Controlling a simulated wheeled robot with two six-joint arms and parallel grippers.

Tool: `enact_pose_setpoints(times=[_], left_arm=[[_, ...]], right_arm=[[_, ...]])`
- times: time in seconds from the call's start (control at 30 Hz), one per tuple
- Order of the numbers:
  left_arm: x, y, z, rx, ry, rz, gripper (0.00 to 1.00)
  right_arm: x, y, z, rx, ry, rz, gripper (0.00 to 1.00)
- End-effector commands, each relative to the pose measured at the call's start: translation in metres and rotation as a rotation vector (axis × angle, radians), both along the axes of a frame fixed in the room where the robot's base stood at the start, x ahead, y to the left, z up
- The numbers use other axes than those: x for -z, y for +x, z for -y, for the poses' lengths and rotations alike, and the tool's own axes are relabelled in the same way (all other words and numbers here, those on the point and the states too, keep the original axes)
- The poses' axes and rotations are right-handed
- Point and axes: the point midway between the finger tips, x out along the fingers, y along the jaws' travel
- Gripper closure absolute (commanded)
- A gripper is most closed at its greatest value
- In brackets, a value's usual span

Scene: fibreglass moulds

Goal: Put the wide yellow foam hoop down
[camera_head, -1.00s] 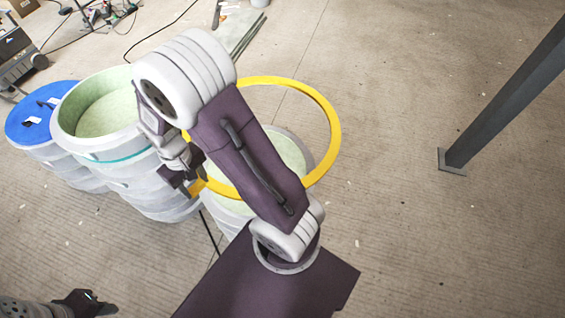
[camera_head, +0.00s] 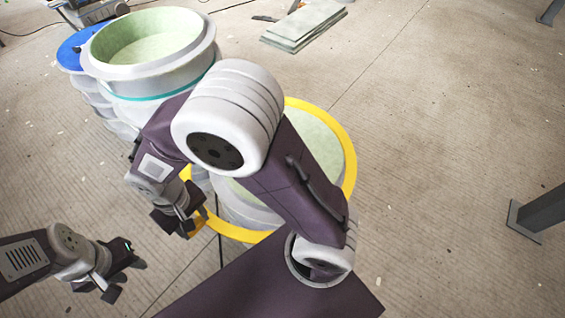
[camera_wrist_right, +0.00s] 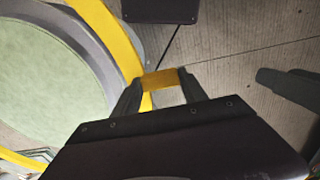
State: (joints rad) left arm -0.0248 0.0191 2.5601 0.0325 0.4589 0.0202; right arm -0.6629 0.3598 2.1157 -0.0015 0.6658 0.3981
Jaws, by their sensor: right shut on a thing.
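The wide yellow foam hoop (camera_head: 350,165) encircles the outline of a pale round mould with a green inside (camera_head: 325,145) in the head view. I cannot tell whether it touches the mould or hangs above it. My right gripper (camera_head: 188,224) is shut on the hoop's near left edge. In the right wrist view, its fingers (camera_wrist_right: 160,88) have a yellow piece of the hoop (camera_wrist_right: 122,45) between them. My right arm hides the hoop's upper left part. My left gripper (camera_head: 124,276) is open and empty, to the left of the hoop, apart from it.
A taller pale mould (camera_head: 150,72) with a teal stripe stands behind left, beside a blue-topped one (camera_head: 70,52). Flat grey-green slabs (camera_head: 303,25) lie at the back. A dark post (camera_head: 545,212) stands at the right. Floor between is mostly clear.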

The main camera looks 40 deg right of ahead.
Motion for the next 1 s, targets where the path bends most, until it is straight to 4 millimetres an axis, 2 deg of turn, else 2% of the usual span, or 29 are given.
enact_pose_setpoints(times=[0.07, 0.47, 1.0], left_arm=[[0.009, 0.000, 0.000, 0.000, 0.000, 0.000, 0.64], [0.009, 0.000, 0.000, 0.000, 0.000, 0.000, 0.64], [0.034, 0.000, 0.000, 0.000, 0.000, 0.000, 0.64]], right_arm=[[0.008, -0.003, -0.005, -0.012, 0.000, 0.001, 0.90], [0.010, -0.003, -0.003, -0.014, 0.000, 0.000, 0.90], [0.070, 0.046, 0.083, -0.010, 0.000, 0.000, 0.89]])
